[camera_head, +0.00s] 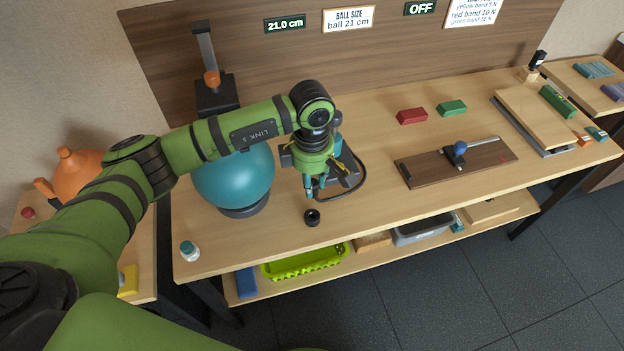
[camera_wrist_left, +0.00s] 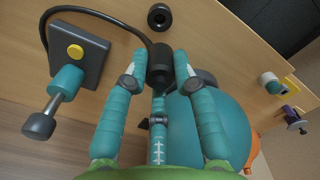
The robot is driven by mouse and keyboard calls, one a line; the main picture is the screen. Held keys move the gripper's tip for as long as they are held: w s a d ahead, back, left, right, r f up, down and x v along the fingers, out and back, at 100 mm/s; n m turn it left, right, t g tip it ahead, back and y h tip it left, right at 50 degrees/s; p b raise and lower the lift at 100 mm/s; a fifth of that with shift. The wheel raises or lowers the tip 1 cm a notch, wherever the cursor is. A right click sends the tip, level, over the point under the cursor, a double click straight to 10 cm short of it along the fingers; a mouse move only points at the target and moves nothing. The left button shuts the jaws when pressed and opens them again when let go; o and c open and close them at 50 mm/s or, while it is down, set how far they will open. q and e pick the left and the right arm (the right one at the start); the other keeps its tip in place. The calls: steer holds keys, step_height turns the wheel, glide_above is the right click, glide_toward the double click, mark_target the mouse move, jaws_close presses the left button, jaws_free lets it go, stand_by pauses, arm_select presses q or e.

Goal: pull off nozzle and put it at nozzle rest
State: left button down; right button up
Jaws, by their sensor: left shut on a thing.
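My left gripper (camera_head: 315,187) points down over the table, to the right of the teal ball (camera_head: 232,180) and apart from it. In the left wrist view its two teal fingers (camera_wrist_left: 159,62) are shut on the black nozzle (camera_wrist_left: 160,74), which joins a black hose (camera_wrist_left: 112,22). The ball (camera_wrist_left: 222,125) sits on a dark ring base behind the right finger. A small black round holder with a hole, seemingly the nozzle rest (camera_head: 312,217), stands near the table's front edge. It also shows in the left wrist view (camera_wrist_left: 159,16). My right gripper is out of view.
The pump (camera_wrist_left: 75,58) has a grey plate, a yellow button and a handle; the hose loops from it. A small white bottle (camera_head: 189,250) stands at the front left. Red (camera_head: 411,116) and green (camera_head: 452,108) blocks lie further back. Table around the holder is clear.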

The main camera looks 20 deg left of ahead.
arm_select(q)
steer(key=shift+f+b, duration=2.95)
steer(key=shift+f, duration=0.6)
steer(key=shift+b, duration=0.5)
steer(key=shift+f, duration=0.1)
steer(key=shift+f+b, duration=1.4)
steer(key=shift+b, duration=0.2)
steer(key=c, duration=0.9)
jaws_free()
steer(key=shift+r, duration=0.1)
